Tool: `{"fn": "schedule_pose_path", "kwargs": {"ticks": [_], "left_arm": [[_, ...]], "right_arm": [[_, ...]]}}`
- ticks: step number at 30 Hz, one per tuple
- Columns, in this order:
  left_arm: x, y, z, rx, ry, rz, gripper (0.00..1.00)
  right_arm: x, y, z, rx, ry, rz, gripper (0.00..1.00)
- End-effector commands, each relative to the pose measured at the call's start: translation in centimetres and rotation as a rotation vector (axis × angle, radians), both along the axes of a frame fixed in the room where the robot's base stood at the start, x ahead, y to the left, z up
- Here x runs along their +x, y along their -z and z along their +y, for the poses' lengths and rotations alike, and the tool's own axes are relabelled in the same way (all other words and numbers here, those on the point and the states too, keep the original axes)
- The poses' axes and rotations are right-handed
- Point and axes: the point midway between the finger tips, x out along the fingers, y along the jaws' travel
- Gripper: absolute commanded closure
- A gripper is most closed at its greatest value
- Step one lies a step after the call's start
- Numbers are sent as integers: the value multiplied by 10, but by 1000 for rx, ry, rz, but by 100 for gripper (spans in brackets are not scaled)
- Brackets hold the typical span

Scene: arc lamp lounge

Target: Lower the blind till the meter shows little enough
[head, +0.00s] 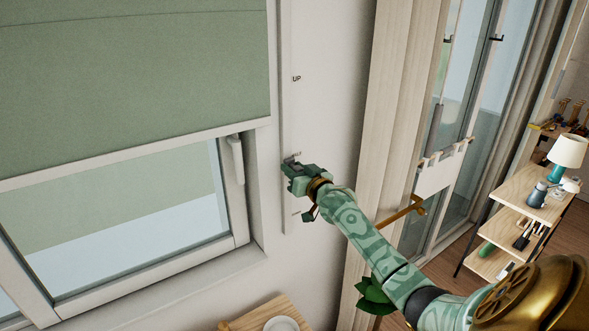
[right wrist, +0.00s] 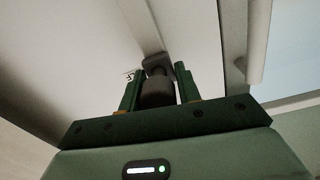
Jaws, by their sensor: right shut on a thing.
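The green blind (head: 130,85) covers the upper part of the window, and its pale lower bar runs just above the sash. A narrow pale track (head: 288,110) with an "UP" mark runs down the wall to the right of the window. My right gripper (head: 292,164) is at this track, beside a partly hidden mark. In the right wrist view, its jaws (right wrist: 158,92) are shut on a grey knob (right wrist: 157,91) on the track. The gripper hides most of the knob in the head view. I cannot make out a meter. My left gripper is not in view.
A white window handle (head: 236,160) stands close to the left of the track. To the right are a beige curtain (head: 385,120), a brass hook-like bar (head: 405,212) and a wooden shelf (head: 525,190) with a lamp (head: 568,152). A wooden surface (head: 262,312) is below.

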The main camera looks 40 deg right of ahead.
Motion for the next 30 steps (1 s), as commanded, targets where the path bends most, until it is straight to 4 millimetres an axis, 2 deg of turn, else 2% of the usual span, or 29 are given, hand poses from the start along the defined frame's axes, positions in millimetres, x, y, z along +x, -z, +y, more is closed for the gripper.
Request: {"fn": "schedule_pose_path", "kwargs": {"ticks": [1, 3, 6, 10, 14, 23, 24, 26, 30], "left_arm": [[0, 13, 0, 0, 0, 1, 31], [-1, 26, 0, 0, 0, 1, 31], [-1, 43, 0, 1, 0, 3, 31], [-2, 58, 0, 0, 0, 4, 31], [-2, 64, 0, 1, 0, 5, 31], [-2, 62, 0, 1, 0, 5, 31], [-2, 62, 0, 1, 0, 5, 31], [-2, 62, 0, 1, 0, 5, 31], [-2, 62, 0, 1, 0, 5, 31]], "right_arm": [[0, 19, -1, 2, 1, 6, 100], [0, 41, -1, 2, 1, 8, 100], [0, 69, -1, 4, 1, 8, 100], [-1, 96, -1, 5, 2, 9, 100], [-1, 106, -1, 7, 1, 6, 100], [-1, 104, -1, 9, 1, 3, 100], [-1, 104, -1, 9, 1, 3, 64], [0, 104, -1, 7, 1, 2, 48], [0, 104, -1, 5, 1, 2, 48]]}}
